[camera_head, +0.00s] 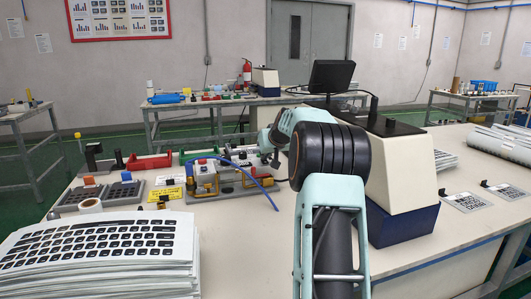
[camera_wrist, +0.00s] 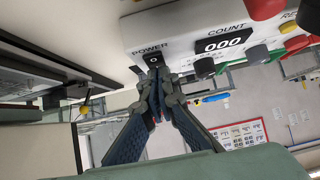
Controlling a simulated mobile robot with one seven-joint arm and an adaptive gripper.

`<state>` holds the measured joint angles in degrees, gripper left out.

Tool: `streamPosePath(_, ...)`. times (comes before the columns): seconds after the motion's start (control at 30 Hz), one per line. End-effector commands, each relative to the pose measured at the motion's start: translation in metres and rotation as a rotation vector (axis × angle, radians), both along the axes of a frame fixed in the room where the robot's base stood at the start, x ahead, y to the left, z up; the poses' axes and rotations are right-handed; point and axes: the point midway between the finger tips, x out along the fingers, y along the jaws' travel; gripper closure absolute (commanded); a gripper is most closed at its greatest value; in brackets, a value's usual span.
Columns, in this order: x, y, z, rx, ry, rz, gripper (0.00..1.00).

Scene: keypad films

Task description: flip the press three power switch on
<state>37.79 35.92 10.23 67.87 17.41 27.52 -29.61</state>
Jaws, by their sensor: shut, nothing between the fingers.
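The power switch (camera_wrist: 153,60) is a small black switch under the word POWER on a light control panel (camera_wrist: 178,22) in the wrist view. A light mark shows on its face; its on or off position is not clear. My gripper (camera_wrist: 157,72) is shut and empty, its tips just below the switch and overlapping its lower edge in the picture. I cannot tell whether they touch it. No press number is readable. In the head view my arm reaches toward the bench middle, and the gripper's tips cannot be made out clearly.
In the head view, a fixture with a blue hose (camera_head: 262,190) lies left of my arm, a cream machine (camera_head: 402,180) stands right, and stacked keypad sheets (camera_head: 100,250) lie front left.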

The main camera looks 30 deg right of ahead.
Motion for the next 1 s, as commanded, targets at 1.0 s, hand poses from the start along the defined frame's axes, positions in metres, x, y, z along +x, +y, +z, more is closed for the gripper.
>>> streamPosePath(1.0,0.0003,-0.0005,-0.0054,0.02,0.071,0.0,1.0)
